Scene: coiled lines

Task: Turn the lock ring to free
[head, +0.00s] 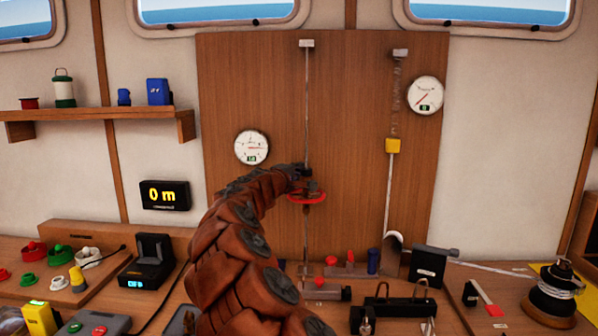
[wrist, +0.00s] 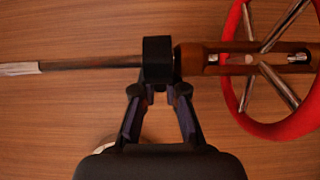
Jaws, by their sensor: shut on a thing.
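The lock ring (wrist: 158,62) is a black band on a thin metal rod (wrist: 90,63), in the middle of the wrist view. It sits against the end of a brown slotted turnbuckle body (wrist: 222,58), which a red handwheel (wrist: 297,130) surrounds. My gripper (wrist: 160,90) is shut on the lock ring, its two fingers meeting the ring's lower edge. In the head view my gripper (head: 300,174) is at the upright rod (head: 306,110), just above the red handwheel (head: 292,199). My gripper hides most of the ring there.
A wooden panel (head: 260,80) stands behind the rod, with a left gauge (head: 251,147) and a right gauge (head: 426,95). A second line with a yellow block (head: 393,146) hangs to the right. Tools and fittings crowd the bench below. A display (head: 164,195) reads 0 m.

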